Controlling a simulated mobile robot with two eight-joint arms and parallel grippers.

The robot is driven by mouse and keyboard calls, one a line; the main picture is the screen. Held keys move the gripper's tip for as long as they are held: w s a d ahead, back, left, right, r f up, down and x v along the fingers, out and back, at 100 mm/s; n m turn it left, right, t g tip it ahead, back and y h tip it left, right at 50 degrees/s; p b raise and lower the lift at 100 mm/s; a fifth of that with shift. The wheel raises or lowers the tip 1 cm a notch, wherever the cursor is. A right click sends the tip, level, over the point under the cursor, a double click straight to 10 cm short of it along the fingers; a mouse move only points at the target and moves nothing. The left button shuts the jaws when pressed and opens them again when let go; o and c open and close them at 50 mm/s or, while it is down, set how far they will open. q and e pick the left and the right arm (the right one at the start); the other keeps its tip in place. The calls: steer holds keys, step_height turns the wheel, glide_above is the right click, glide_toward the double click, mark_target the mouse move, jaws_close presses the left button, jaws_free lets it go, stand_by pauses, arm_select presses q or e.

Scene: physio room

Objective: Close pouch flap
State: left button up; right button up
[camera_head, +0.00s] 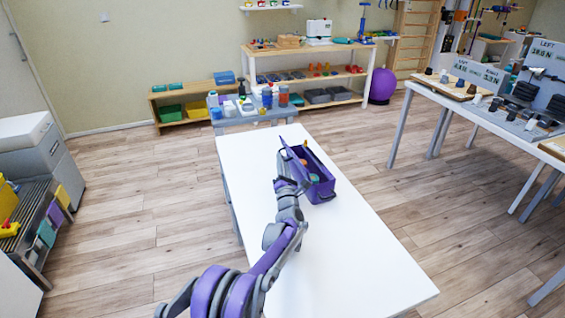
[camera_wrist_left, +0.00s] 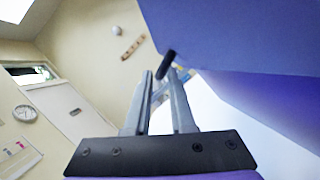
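The purple pouch (camera_head: 322,188) stands on the white table and is open at the top, with small coloured items inside. Its flap (camera_head: 291,160) stands raised on the left side of the opening. My left gripper (camera_head: 284,184) is at the pouch's left side, close to the flap. In the left wrist view, a large purple surface (camera_wrist_left: 240,35) fills the upper right. A small dark rod-like part (camera_wrist_left: 167,66) shows at the fingertips of the left gripper (camera_wrist_left: 161,76); a narrow gap shows between the fingers, and I cannot tell whether they hold it. My right gripper is out of view.
The white table (camera_head: 350,265) is bare around the pouch. A small grey table (camera_head: 232,121) with bottles stands at its far end. Shelves (camera_head: 262,62) line the back wall, and another table (camera_head: 470,104) stands to the right.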

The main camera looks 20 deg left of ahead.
arm_select(q)
jaws_close()
steer(key=shift+r, duration=0.1)
